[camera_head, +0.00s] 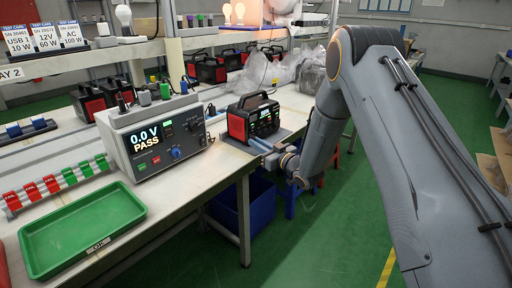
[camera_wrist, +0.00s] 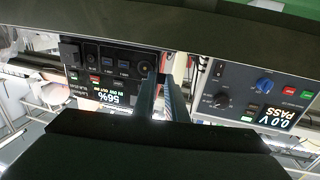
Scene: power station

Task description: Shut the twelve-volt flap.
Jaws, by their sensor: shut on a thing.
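The black-and-red power station (camera_head: 250,120) stands on a mat at the near right end of the bench, its port panel facing right. In the wrist view its panel (camera_wrist: 108,75) appears upside down, with a lit display reading 56%. A round port (camera_wrist: 146,69), which looks like the twelve-volt socket, lies beside my fingertips. My gripper (camera_wrist: 163,79) is shut at that port, its fingers close together. In the head view my gripper (camera_head: 262,144) reaches the station's panel side from the right. The twelve-volt flap is mostly hidden at the fingertips, and its angle cannot be told.
A grey tester (camera_head: 152,138) reading 0.0 V PASS stands left of the station. A green tray (camera_head: 82,232) lies in front. Clear plastic bags (camera_head: 285,72) lie behind. A blue bin (camera_head: 243,203) is under the bench. Green floor is open at right.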

